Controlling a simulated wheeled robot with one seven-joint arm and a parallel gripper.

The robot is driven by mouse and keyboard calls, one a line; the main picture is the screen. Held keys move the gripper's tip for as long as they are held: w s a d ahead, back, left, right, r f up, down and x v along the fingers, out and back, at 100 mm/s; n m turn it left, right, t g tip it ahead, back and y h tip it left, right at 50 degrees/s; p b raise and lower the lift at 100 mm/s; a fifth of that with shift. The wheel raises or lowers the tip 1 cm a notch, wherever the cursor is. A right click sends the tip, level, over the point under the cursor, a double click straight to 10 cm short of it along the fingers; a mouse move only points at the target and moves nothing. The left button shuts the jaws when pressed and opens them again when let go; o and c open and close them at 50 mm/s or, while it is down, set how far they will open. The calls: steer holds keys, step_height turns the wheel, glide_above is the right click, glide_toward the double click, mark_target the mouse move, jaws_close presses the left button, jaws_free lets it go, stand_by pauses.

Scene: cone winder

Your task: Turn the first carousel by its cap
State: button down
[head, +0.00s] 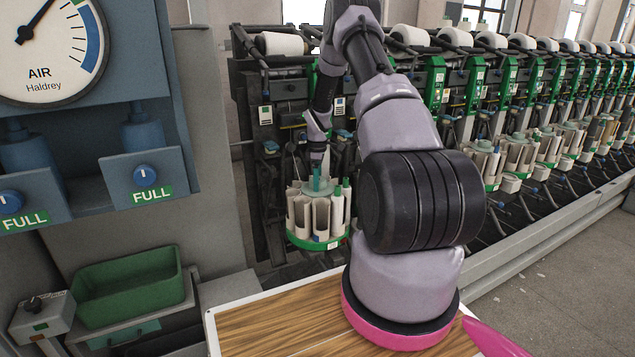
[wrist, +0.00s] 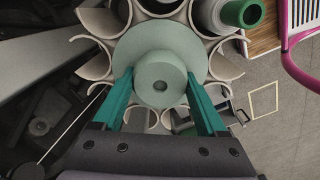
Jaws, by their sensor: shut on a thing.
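The first carousel is a ring of cream open tubes on a green-rimmed base (head: 318,243), at the near end of the winder in the head view. My gripper (head: 317,182) comes down from above. In the wrist view its two teal fingers (wrist: 162,92) stand on either side of the cap, shut on it. A green-tipped bobbin (wrist: 240,12) sits in a tube at the top right; several other tubes look empty.
A row of similar winding units (head: 540,130) runs off to the right. A green bin (head: 128,287) and a blue gauge panel (head: 75,110) stand at the left. A wooden tabletop (head: 275,325) lies in front, mostly clear. Open floor (head: 560,290) is at the right.

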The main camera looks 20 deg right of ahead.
stand_by(0.3)
jaws_free()
steer(key=shift+r, duration=0.1)
step_height(320, 180, up, 11)
stand_by(0.4)
stand_by(0.3)
steer(key=s+a+r+m+t, duration=0.1)
steer(key=s+a+r+m, duration=0.2)
steer(key=r, duration=0.5)
steer(key=s+a+r+m+t, duration=0.1)
steer(key=s+a+r+m, duration=0.1)
steer(key=s+a+r, duration=0.45)
steer(key=s+a+r+m+t, duration=0.1)
steer(key=s+r+m, duration=0.15)
steer(key=r, duration=0.75)
steer(key=s+a+r+m+t+y, duration=0.1)
steer(key=s+a+r+m+t, duration=0.1)
steer(key=s, duration=1)
steer(key=s+a+r+m+t+y, duration=0.1)
steer(key=s+a+r+m, duration=0.4)
steer(key=s, duration=0.8)
steer(key=shift+a+m+t, duration=0.35)
steer(key=shift+m+t, duration=0.2)
steer(key=shift+t, duration=0.05)
